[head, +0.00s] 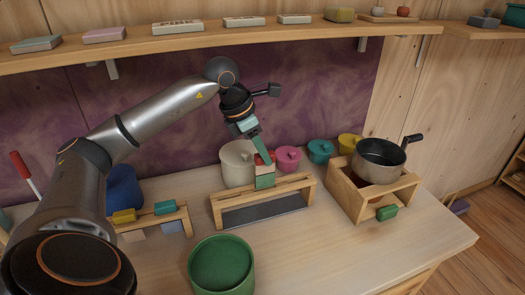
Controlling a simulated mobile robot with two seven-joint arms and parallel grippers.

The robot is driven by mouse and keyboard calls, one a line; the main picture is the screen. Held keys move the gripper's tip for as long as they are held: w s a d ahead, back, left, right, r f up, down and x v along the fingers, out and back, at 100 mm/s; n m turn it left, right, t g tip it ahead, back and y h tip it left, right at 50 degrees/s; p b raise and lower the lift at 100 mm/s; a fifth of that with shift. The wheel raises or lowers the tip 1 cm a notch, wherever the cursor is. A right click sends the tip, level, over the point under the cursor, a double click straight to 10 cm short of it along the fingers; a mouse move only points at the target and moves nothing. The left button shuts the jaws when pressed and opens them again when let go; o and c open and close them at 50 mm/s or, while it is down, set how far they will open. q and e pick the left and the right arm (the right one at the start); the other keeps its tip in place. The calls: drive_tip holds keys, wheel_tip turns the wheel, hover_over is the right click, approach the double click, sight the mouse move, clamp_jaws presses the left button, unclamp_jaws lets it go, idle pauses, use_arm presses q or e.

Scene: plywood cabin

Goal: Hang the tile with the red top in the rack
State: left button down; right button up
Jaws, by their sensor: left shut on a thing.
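My left gripper (263,150) reaches down from above, shut on the small tile with the red top (260,158). Its fingers hide much of the tile, and a pale part and a green part show below the red. The tile is upright at the top rails of the middle wooden rack (217,208), near the rack's centre. I cannot tell whether its lower part is between the rails or in front of them. The rack has a dark base strip (262,211). My right gripper is not in view.
A left rack (186,208) holds tiles with yellow (124,216) and teal (165,207) tops. A green bowl (222,265) stands in front. A pot (380,160) sits on a wooden stand (345,190) at right. Lidded pots stand behind; a shelf (215,38) runs above.

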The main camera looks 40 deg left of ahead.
sight(267, 186)
use_arm(q)
drive_tip(key=shift+f+b, duration=1.3)
drive_tip(key=shift+f, duration=0.5)
drive_tip(key=shift+f+b, duration=0.55)
drive_tip(key=shift+f, duration=0.1)
drive_tip(key=shift+f+b, duration=0.4)
drive_tip(key=shift+f, duration=0.45)
drive_tip(key=shift+f+b, duration=0.5)
drive_tip(key=shift+b, duration=0.15)
drive_tip(key=shift+f, duration=0.3)
drive_tip(key=c, duration=1.1)
unclamp_jaws()
drive_tip(key=o, duration=0.5)
